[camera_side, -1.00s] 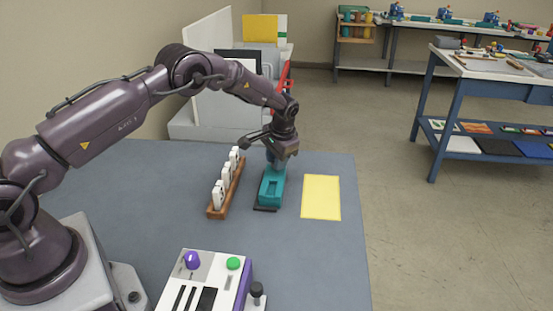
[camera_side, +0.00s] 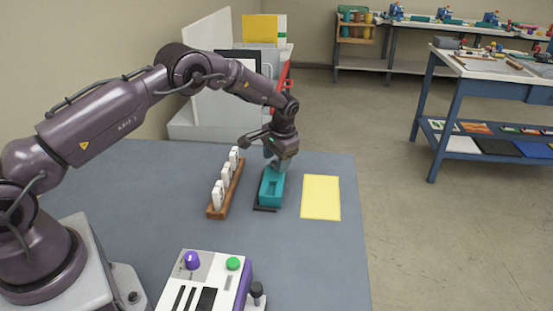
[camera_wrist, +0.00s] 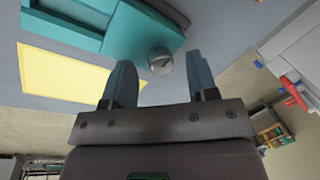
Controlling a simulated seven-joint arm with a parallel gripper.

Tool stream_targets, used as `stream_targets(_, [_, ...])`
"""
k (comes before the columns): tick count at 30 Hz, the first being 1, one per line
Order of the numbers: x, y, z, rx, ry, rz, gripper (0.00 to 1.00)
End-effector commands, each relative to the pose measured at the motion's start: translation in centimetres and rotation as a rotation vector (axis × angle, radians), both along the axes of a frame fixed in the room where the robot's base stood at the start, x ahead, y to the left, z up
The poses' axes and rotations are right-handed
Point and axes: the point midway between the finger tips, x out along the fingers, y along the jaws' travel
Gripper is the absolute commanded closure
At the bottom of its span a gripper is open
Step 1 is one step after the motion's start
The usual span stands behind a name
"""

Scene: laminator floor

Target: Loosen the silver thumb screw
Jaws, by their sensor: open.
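The silver thumb screw (camera_wrist: 160,61) shows in the wrist view as a round grey head with a dark slot, at the end of a teal block. The teal block (camera_side: 271,189) lies on the table in the side view, on a dark base. My gripper (camera_wrist: 160,72) is open, with one blue-grey finger on each side of the screw in the picture. I cannot tell whether a finger touches it. In the side view my gripper (camera_side: 276,163) is at the far end of the block and hides the screw there.
A wooden rack (camera_side: 228,188) with white tags stands left of the block. A yellow sheet (camera_side: 321,197) lies to its right. A control box (camera_side: 205,281) with a purple knob is at the near edge. A white machine (camera_side: 205,95) stands behind.

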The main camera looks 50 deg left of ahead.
Motion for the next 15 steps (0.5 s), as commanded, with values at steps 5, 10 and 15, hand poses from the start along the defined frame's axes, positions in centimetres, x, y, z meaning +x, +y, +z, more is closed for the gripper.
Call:
stream_targets(5, [0.1, -0.6, 2.8, 0.0, -0.005, -0.001, 0.47])
stream_targets(10, [0.1, -1.4, 6.6, 0.0, -0.006, -0.001, 0.47])
stream_targets(15, [0.1, -2.1, 9.9, 0.0, -0.004, -0.001, 0.47])
